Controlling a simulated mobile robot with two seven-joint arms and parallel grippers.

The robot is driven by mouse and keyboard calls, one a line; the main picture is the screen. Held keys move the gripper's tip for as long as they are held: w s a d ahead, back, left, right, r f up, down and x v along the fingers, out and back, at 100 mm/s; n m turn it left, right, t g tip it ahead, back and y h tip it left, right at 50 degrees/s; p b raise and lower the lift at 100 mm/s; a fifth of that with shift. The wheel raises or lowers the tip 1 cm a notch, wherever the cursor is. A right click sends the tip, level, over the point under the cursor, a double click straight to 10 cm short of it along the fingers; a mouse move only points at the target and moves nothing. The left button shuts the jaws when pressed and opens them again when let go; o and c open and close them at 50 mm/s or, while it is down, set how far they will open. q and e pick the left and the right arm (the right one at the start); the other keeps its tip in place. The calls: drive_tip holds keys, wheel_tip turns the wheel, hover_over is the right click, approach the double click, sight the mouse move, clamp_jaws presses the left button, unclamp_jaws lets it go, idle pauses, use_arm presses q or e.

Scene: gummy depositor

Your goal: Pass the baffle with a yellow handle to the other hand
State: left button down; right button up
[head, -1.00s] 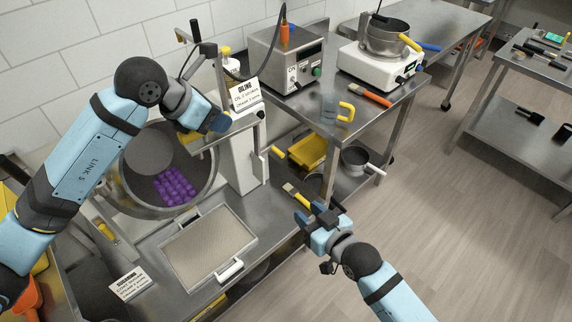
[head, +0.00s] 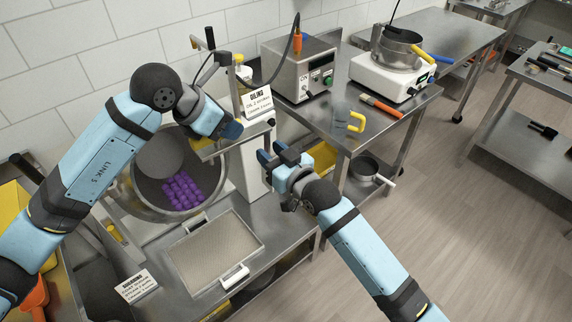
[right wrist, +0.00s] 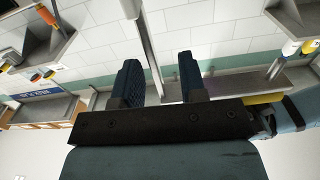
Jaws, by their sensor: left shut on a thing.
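My left gripper (head: 230,131) is shut on a yellow piece at the top of the steel machine, beside the round drum (head: 135,203). This appears to be the baffle's yellow handle (head: 207,149); the rest of the baffle is hard to make out behind the gripper and machine. The yellow handle also shows in the right wrist view (right wrist: 262,98), beside my left gripper. My right gripper (head: 270,153) is open and empty, to the right of the left gripper and slightly lower. Its two fingers stand apart in the right wrist view (right wrist: 162,82).
Purple gummies (head: 182,191) lie in the drum. A mesh tray (head: 252,240) sits in front. The OILING sign (head: 257,103) stands close behind the grippers. Another yellow-handled grey tool (head: 356,122) lies on the side table, near a control box (head: 300,70). The floor at right is clear.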

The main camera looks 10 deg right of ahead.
drive_tip(key=shift+x, duration=1.55)
drive_tip(key=shift+s, duration=0.1)
clamp_jaws()
use_arm(q)
drive_tip(key=c, duration=0.8)
unclamp_jaws()
